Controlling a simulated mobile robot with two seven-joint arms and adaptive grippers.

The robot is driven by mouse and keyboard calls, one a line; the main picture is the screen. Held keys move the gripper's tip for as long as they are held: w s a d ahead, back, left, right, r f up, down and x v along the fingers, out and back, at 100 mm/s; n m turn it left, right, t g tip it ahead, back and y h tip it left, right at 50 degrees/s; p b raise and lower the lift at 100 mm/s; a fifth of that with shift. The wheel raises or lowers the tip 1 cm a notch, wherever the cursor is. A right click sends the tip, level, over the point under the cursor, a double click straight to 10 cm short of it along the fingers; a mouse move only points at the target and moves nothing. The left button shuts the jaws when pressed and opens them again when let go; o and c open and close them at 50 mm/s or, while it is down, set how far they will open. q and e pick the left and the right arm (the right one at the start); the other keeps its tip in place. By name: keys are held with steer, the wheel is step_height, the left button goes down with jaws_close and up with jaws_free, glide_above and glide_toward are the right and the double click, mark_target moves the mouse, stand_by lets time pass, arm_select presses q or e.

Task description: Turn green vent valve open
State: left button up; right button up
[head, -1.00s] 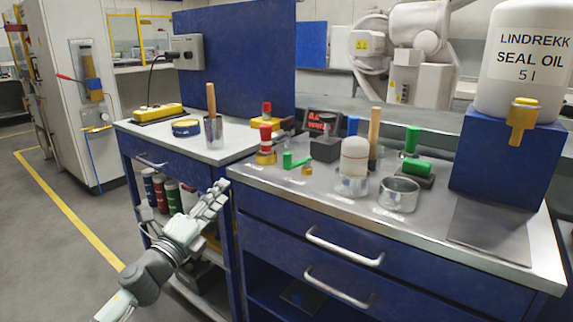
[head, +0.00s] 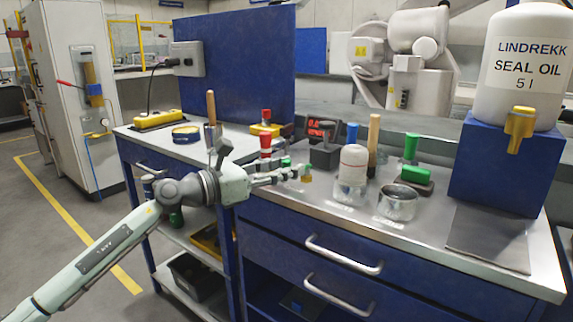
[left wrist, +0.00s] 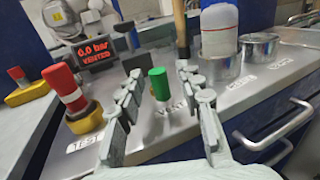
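The green vent valve shows as a small green handle (head: 286,162) at the front left of the steel bench in the head view, mostly hidden behind my left gripper (head: 302,172). In the left wrist view the green handle (left wrist: 158,84) stands between the two spread fingers, above a label partly reading VENT. My left gripper (left wrist: 160,72) is open, with a gap on each side of the handle; I cannot tell if it touches. A display (left wrist: 92,50) behind reads 0.0 bar VENTED. My right gripper is not in view.
A red-handled valve (left wrist: 68,92) with a yellow base stands left of the fingers, labelled TEST. Drawer handles (head: 343,255) stick out from the bench front.

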arm_select(q)
steer(key=shift+w+d, duration=0.2)
jaws_close()
stand_by(0.4)
